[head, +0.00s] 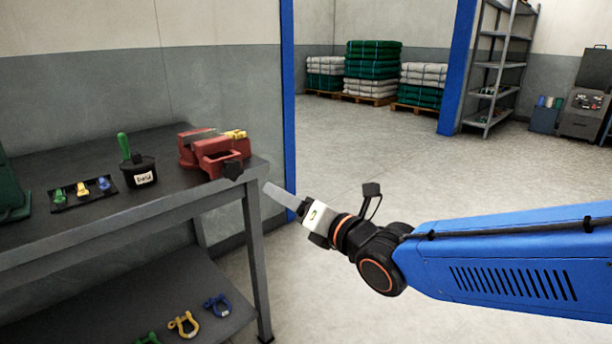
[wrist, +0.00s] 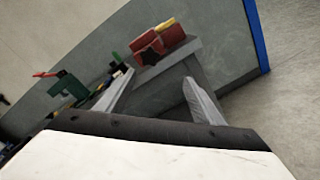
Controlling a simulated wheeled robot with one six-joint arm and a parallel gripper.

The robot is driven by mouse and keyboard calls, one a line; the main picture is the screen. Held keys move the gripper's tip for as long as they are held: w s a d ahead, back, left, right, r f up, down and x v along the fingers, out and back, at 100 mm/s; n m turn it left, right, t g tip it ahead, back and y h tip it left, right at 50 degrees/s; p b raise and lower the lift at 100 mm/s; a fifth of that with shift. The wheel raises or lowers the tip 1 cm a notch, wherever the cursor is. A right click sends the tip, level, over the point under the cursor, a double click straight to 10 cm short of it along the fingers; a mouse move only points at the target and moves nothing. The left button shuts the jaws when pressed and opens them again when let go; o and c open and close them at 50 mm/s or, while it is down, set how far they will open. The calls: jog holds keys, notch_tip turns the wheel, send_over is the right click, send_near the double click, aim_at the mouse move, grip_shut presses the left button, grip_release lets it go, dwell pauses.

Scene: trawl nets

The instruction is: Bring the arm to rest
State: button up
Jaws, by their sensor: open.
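My arm reaches in from the right in the head view, with its blue link at the right edge. My gripper (head: 270,189) is held in the air just right of the workbench's (head: 205,197) near corner, apart from the red vise (head: 213,152). In the wrist view my gripper's two grey fingers (wrist: 158,79) stand apart with nothing held between them. Beyond them the wrist view shows the bench tilted, with the red vise (wrist: 160,42) on it.
On the bench are a black labelled pot (head: 138,172) with a green-handled tool and a black tray (head: 83,194) of small coloured pieces. Several shackles (head: 184,323) lie on the lower shelf. A blue post (head: 288,100) stands behind my gripper. Open floor (head: 400,150) lies beyond.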

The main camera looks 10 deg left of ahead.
jog(key=d+f+m+g+h, duration=0.1)
jog(key=d+f+m+h, duration=0.3)
jog(key=d+m, duration=0.65)
jog(key=d+f+m+h, duration=0.45)
jog(key=d+m, duration=0.25)
jog(key=d, duration=0.6)
jog(key=s+d+f+m+g+h, duration=0.2)
jog(key=s+d+f+m+g, duration=0.1)
jog(key=s+d+m, duration=0.4)
jog(key=s+d+f+m+g+h, duration=0.2)
jog(key=s+d+f+m+g, duration=0.1)
jog(key=s+d+m, duration=0.5)
jog(key=s+m, duration=0.3)
jog(key=m, duration=0.1)
jog(key=shift+s+d+f+m, duration=0.25)
jog(key=shift+f+m, duration=0.05)
jog(key=shift+m, duration=0.05)
